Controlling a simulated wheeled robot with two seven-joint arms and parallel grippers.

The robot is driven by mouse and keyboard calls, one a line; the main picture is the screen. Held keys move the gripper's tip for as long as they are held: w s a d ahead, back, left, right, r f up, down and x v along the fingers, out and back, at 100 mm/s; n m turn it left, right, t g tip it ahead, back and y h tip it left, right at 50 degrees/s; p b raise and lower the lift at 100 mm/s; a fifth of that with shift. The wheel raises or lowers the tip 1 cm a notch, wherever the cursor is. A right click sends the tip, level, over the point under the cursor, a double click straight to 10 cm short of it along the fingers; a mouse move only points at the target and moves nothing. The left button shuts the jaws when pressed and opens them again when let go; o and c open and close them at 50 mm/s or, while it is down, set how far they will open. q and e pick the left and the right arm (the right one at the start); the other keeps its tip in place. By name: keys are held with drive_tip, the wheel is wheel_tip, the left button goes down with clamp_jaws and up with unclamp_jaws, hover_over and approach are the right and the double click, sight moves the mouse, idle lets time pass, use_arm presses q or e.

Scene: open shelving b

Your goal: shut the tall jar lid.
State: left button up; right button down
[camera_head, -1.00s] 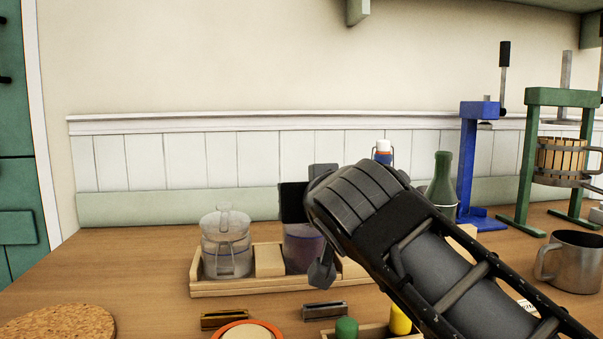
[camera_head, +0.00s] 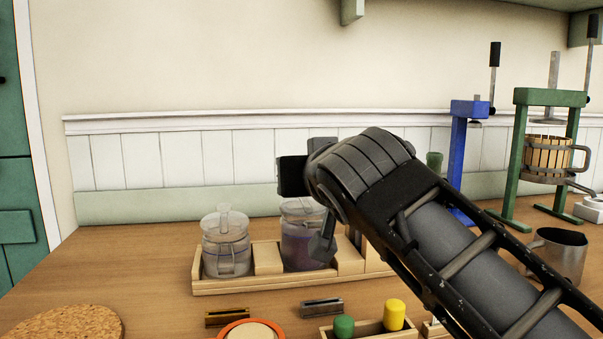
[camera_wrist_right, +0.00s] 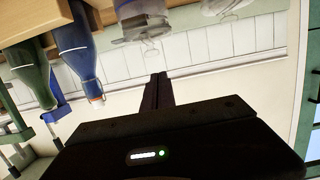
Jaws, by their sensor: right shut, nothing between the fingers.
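Two clear jars stand upright in a wooden rack (camera_head: 225,287) in the head view. The left jar (camera_head: 226,252) looks empty or pale inside. The right jar (camera_head: 300,250) has purplish contents, and my right arm hides part of its right side. Both have glassy tops with wire fittings; I cannot tell how far either lid is shut. In the right wrist view, which is upside down, the jars hang at the top edge. My right gripper (camera_wrist_right: 158,76) is shut and empty, above and behind the right jar in the head view. My left gripper is not in view.
A blue bottle (camera_wrist_right: 77,50) and a green bottle (camera_wrist_right: 32,70) stand beside the jars in the right wrist view. A blue press (camera_head: 460,150), a green press (camera_head: 517,155) and a metal mug (camera_head: 558,257) are at the right. A cork mat (camera_head: 65,324) lies front left.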

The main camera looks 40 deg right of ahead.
drive_tip(key=v, duration=0.8)
drive_tip(key=shift+s+p, duration=0.3)
drive_tip(key=shift+p, duration=0.15)
